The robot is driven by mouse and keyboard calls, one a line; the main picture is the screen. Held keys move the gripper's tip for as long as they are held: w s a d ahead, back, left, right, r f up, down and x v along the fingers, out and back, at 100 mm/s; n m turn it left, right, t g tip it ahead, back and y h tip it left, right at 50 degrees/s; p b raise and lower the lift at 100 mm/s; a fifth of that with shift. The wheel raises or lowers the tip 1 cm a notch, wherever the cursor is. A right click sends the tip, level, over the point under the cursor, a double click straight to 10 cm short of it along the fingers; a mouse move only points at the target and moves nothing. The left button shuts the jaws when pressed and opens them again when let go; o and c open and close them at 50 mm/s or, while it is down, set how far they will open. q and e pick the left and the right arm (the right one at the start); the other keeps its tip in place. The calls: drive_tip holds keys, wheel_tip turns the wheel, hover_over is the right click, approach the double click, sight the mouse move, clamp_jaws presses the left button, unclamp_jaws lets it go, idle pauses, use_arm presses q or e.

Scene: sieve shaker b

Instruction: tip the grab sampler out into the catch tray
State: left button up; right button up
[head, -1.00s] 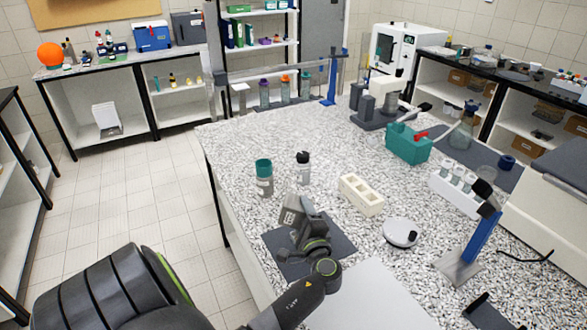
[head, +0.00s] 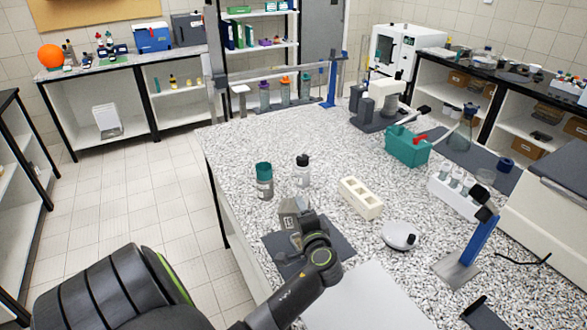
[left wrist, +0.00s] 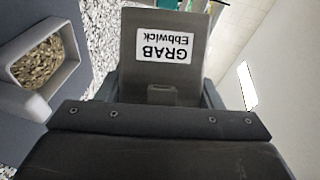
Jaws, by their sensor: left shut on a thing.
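The grab sampler (head: 292,211) is a grey, box-like scoop above the dark mat (head: 274,248). In the left wrist view the sampler (left wrist: 168,72) fills the middle, and its white label reads "GRAB Ebbwick" upside down. My left gripper (head: 304,226) is shut on it, with a dark finger on each side in the left wrist view. A grey-rimmed tray (left wrist: 73,82) with brown grains in it shows at the left of the left wrist view, apparently the catch tray. It is not visible in the head view, likely hidden behind the sampler and wrist. My right gripper is out of view.
A teal-capped jar (head: 264,181) and a black-capped bottle (head: 302,169) stand behind the sampler. A cream block with square wells (head: 360,198) and a round white device (head: 399,235) are to the right. Speckled worktop is free further back.

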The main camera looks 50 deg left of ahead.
use_arm(q)
drive_tip(key=r+n+h, duration=0.1)
drive_tip(key=n+h+p, duration=0.1)
drive_tip(key=n, duration=0.1)
drive_tip(key=shift+r+n+p, duration=0.3)
drive_tip(key=shift+r, duration=0.1)
drive_tip(key=n+h, duration=0.1)
drive_tip(key=r+n+t+h+p, duration=0.1)
drive_tip(key=n, duration=0.2)
drive_tip(key=n+t+h+p, duration=0.1)
drive_tip(key=shift+r+n+h, duration=0.3)
drive_tip(key=shift+r+n+t+h, duration=0.25)
drive_tip(key=shift+n+t+h, duration=0.25)
drive_tip(key=shift+n, duration=0.4)
drive_tip(key=shift+d, duration=0.1)
